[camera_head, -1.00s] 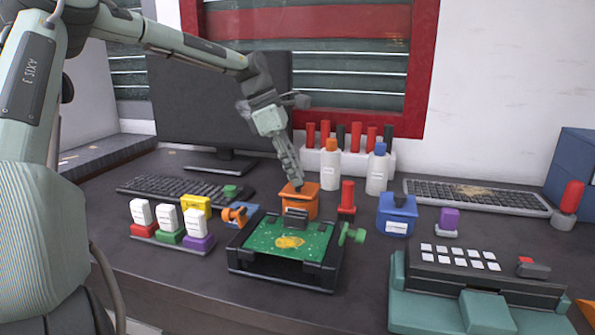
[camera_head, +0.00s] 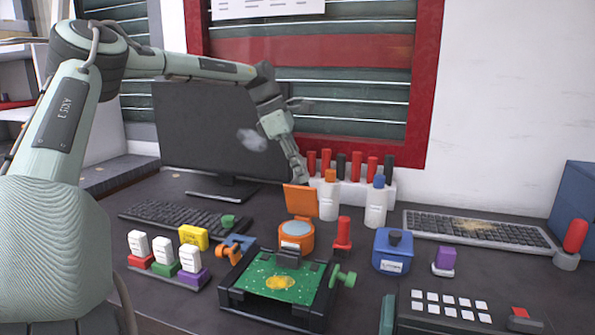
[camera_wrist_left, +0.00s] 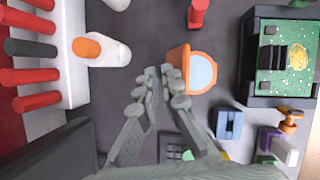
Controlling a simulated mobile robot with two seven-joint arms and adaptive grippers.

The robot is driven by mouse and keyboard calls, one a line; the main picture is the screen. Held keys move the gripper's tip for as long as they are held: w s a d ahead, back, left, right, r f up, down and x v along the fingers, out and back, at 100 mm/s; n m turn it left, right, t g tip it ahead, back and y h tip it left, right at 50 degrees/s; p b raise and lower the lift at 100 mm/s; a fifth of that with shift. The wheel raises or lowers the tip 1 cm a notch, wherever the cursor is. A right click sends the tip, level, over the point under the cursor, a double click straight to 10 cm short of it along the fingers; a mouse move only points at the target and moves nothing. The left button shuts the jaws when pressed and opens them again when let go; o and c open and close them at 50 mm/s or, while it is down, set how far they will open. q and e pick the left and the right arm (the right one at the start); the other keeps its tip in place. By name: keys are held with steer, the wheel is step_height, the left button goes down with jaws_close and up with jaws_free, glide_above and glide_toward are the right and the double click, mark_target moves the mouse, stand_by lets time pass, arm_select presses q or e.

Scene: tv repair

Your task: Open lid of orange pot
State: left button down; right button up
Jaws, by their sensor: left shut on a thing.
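The orange pot (camera_head: 296,241) stands on the desk behind the circuit board holder, and its pale round inside shows from above. Its orange lid (camera_head: 301,202) is tilted up steeply at the pot's rear side. My left gripper (camera_head: 299,177) reaches down from behind and is shut at the lid's upper edge. In the left wrist view the closed fingertips (camera_wrist_left: 165,74) are beside the lid's edge (camera_wrist_left: 178,60), with the open pot (camera_wrist_left: 202,72) just beyond it. The exact finger contact is partly hidden. My right gripper is not in view.
The green circuit board (camera_head: 282,280) sits in a black holder in front of the pot. A red-handled item (camera_head: 343,233) and a blue pot (camera_head: 393,252) stand to the right. White bottles (camera_head: 329,197) and a rack of red markers (camera_head: 372,167) stand behind.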

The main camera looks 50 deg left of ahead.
mark_target(303, 197)
arm_select(q)
steer(key=f, duration=0.3)
steer(key=shift+s+a+g, duration=0.15)
steer(key=shift+a+g, duration=0.05)
steer(key=shift+g, duration=0.1)
steer(key=c, duration=2.1)
jaws_free()
steer(key=shift+f, duration=0.1)
steer(key=shift+o, duration=1.3)
steer(key=shift+d, duration=0.1)
steer(key=shift+o, duration=1.2)
steer(key=shift+w+f, duration=0.2)
steer(key=shift+w, duration=0.1)
steer(key=shift+r, duration=0.1)
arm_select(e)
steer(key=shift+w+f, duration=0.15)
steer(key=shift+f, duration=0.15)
arm_select(q)
steer(key=shift+r, duration=0.2)
